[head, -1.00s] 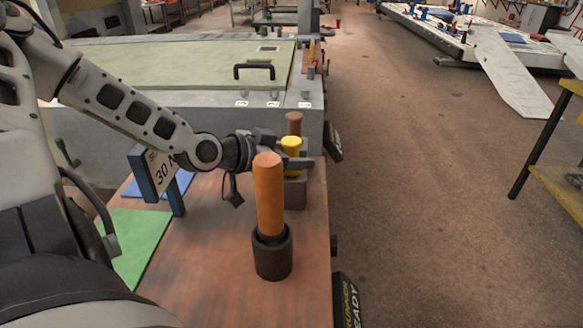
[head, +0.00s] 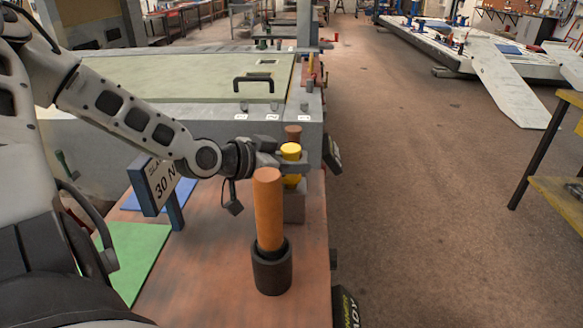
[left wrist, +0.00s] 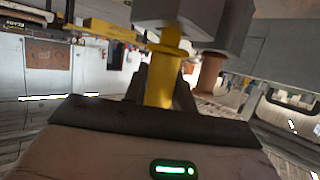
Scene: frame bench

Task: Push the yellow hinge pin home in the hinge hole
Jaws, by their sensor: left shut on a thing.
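The yellow hinge pin (head: 290,152) stands upright above a grey block (head: 294,207) near the bench's right edge. In the left wrist view, the pin (left wrist: 163,75) stands in the middle. I cannot make out the hinge hole. My right gripper is not seen.
An orange-handled tool (head: 268,208) stands in a dark holder (head: 272,270) in front. A brown peg (head: 293,132) is behind the pin. A 30 N sign (head: 160,185) and green (head: 135,255) and blue mats are left. A panel with a black handle (head: 267,85) lies behind.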

